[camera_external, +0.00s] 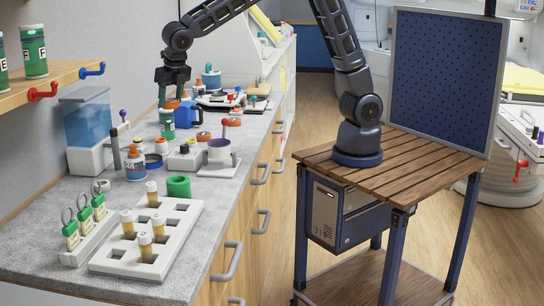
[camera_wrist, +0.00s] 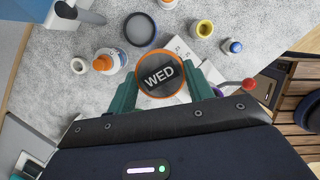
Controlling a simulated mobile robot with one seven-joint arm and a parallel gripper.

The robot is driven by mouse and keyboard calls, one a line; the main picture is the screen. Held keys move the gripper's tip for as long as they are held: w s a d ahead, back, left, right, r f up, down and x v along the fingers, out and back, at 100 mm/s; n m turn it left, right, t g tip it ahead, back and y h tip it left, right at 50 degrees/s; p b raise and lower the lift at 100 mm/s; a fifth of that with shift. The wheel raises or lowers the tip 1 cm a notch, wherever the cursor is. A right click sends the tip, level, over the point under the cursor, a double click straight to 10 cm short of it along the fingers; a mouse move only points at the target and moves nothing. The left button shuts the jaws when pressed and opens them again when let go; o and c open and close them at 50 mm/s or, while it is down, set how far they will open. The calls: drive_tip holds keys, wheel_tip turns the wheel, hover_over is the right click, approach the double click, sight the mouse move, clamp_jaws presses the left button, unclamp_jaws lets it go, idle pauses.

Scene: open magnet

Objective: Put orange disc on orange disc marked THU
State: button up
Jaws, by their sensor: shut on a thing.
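My gripper (camera_external: 172,88) hangs over the back half of the grey counter, pointing down. In the wrist view its green fingers (camera_wrist: 160,88) are closed on an orange-rimmed disc (camera_wrist: 160,74) with a dark face reading WED. In the external view an orange patch shows under the fingertips, but I cannot tell whether it is the disc or a bottle cap.
A green bottle (camera_external: 167,124) stands below the gripper. Nearby are a white-and-blue bottle with orange cap (camera_external: 135,164), a dark ring (camera_wrist: 140,29) and a red-knobbed joystick device (camera_external: 222,152).

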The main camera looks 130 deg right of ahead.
drive_tip(key=s+d+r+m+g, duration=0.1)
drive_tip(key=s+d+m, duration=0.2)
drive_tip(key=s+d, duration=0.8)
drive_tip(key=m, duration=0.3)
hover_over(203, 133)
drive_tip(key=a, duration=0.1)
drive_tip(key=shift+g, duration=0.3)
drive_tip(key=f, duration=1.9)
drive_tip(key=shift+w+a+f, duration=0.1)
drive_tip(key=shift+w+a, duration=0.05)
drive_tip(key=shift+w, duration=0.05)
drive_tip(key=shift+f, duration=0.1)
drive_tip(key=o, duration=1)
